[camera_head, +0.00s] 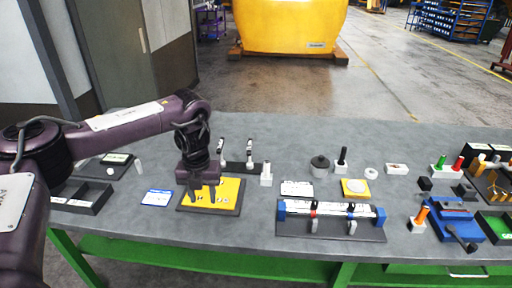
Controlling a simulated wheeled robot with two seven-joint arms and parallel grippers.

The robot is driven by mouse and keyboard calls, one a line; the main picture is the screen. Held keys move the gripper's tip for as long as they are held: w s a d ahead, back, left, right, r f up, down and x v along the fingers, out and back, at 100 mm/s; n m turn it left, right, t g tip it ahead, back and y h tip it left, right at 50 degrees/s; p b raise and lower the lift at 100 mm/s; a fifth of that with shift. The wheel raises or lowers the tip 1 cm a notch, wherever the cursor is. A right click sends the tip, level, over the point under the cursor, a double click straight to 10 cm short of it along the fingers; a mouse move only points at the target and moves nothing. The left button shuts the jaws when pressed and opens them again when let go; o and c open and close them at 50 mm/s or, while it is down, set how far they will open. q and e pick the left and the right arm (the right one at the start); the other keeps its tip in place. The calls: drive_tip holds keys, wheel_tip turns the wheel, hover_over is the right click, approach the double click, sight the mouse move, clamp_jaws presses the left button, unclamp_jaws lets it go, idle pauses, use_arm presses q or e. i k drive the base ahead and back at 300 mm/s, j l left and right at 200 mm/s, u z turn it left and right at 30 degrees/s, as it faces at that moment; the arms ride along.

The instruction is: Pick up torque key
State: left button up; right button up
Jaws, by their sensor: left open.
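My left gripper (203,196) points down over the yellow plate (228,192) on its dark board, fingers apart with nothing seen between them. I cannot tell for sure which thing is the torque key. Handled tools are in view: one with a black handle (342,156) on a white block, one with an orange handle (421,214) at the right, and green (457,162) and red (441,160) handles in a white holder. Small white-topped upright pieces (249,150) stand just behind and right of my gripper. My right gripper is out of view.
A fixture with blue ends (332,218) lies right of the yellow plate. A black tray (82,197) and a blue-edged card (157,197) lie left. A grey pot (320,166) stands mid-table. A blue vise-like fixture (456,220) and green tray (496,223) are at right.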

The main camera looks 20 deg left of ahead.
sight(250, 165)
drive_tip(key=i, duration=1.2)
